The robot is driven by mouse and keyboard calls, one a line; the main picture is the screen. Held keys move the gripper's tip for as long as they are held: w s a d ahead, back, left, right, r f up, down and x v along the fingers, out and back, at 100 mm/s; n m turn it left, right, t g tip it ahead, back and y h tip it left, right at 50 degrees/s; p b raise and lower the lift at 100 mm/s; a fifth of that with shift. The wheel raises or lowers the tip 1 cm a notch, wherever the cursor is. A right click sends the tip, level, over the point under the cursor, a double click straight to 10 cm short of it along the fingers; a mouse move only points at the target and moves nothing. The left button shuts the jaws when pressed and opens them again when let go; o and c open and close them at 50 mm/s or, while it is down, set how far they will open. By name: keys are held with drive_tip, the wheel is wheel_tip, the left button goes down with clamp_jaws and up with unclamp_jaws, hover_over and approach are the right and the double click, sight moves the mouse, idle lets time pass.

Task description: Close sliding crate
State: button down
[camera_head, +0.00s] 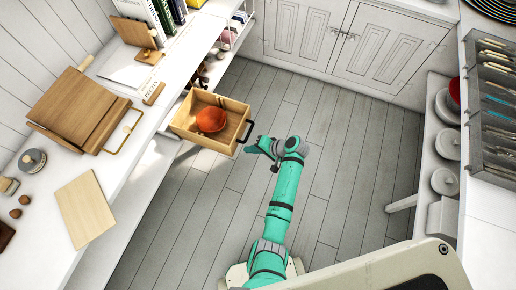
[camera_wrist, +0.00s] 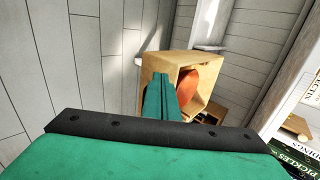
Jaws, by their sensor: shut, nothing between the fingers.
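The sliding crate (camera_head: 187,123) is a light wooden box that sticks out from under the left counter, pulled out over the floor. A round orange-red bowl (camera_head: 211,119) sits inside it. A dark handle shows on its front face. My gripper (camera_head: 249,149) is shut and empty, close to the crate's front by the handle; I cannot tell whether it touches. In the wrist view, the green fingers (camera_wrist: 161,98) are together in front of the crate (camera_wrist: 158,64), hiding part of it and of the bowl (camera_wrist: 188,86).
The white counter (camera_head: 122,180) runs along the left, with a wooden board (camera_head: 85,209) and a larger wooden box (camera_head: 80,108) on it. White cabinets (camera_head: 310,35) stand at the back. A shelf with bowls (camera_head: 446,146) is at the right. The floor between is clear.

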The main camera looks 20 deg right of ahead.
sight(231, 147)
drive_tip(key=shift+w+a+f, duration=0.35)
drive_tip(key=shift+w+a, duration=0.25)
drive_tip(key=shift+a, duration=0.3)
drive_tip(key=shift+w+a+f, duration=0.4)
drive_tip(key=shift+w+a, duration=0.25)
drive_tip(key=shift+a, duration=0.2)
drive_tip(key=shift+w+a+f, duration=0.35)
drive_tip(key=shift+w+a, duration=0.25)
drive_tip(key=shift+a, duration=0.3)
